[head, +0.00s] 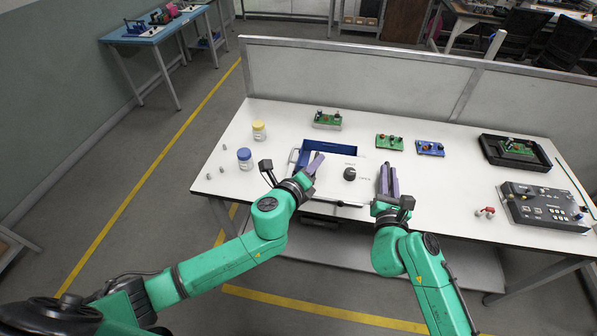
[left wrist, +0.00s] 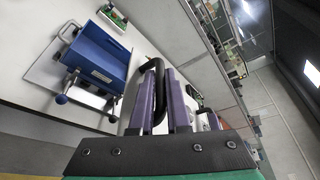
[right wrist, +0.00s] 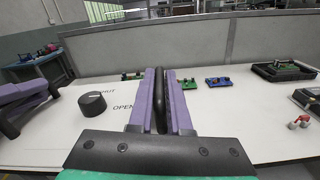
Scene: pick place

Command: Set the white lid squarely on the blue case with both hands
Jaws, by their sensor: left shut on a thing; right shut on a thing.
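The blue case (head: 312,147) stands on the white bench; its front and right part are hidden in the head view by the white lid (head: 336,179). The left wrist view shows the case (left wrist: 98,58) with a label and a latch knob. The lid carries a black knob (head: 349,174) and SHUT and OPEN lettering, also seen in the right wrist view (right wrist: 92,104). My left gripper (head: 315,164) is shut on a black handle (left wrist: 158,92) at the lid's left end. My right gripper (head: 388,177) is shut on the handle (right wrist: 160,98) at its right end. The gap between lid and case is unclear.
A yellow-lidded jar (head: 259,131) and a blue-lidded jar (head: 245,159) stand left of the case. Circuit boards (head: 327,121) (head: 389,142) (head: 430,149) lie behind. A black tray (head: 515,153) and a control box (head: 545,207) occupy the right. A partition (head: 360,80) closes the back.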

